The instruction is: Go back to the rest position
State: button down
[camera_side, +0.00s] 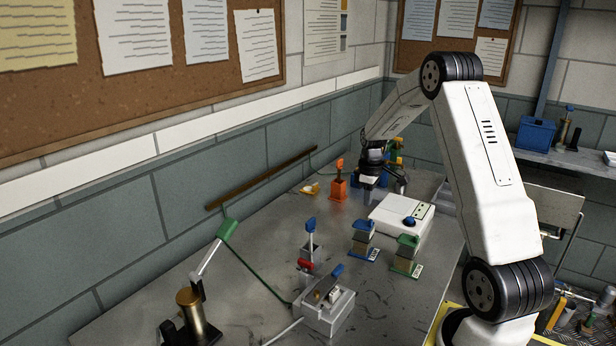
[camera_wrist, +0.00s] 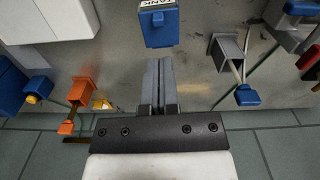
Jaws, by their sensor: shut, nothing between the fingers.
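My gripper (camera_wrist: 158,66) shows in the wrist view with its two grey fingers together and nothing between them. Its tips point toward a blue block with a label (camera_wrist: 158,30), with a strip of bench visible between them. In the side view my arm reaches over the far part of the bench, and my wrist is bent down behind the white box (camera_side: 402,214). The fingertips cannot be made out there. An orange holder (camera_side: 338,190) stands to the left of my wrist; an orange holder also shows in the wrist view (camera_wrist: 82,92).
The metal bench (camera_side: 245,275) also bears a blue-topped block (camera_side: 362,238), a green-topped block (camera_side: 407,253), a grey fixture (camera_side: 325,312) and a lever with a green handle (camera_side: 226,229). A tiled wall runs along its back left. Bare bench lies between the orange holder and the blue-topped block.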

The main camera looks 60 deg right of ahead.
jog(key=w+a+r+t, duration=0.1)
jog(key=w+a+r, duration=0.1)
jog(key=a, duration=1.6)
jog(key=s+a, duration=0.4)
jog(key=a, duration=0.4)
jog(key=s+a+m+t, duration=0.1)
jog(key=s+a, duration=0.4)
jog(key=a, duration=0.3)
jog(key=shift+f+t, duration=0.2)
jog(key=shift+t, duration=0.1)
jog(key=shift+s, duration=0.1)
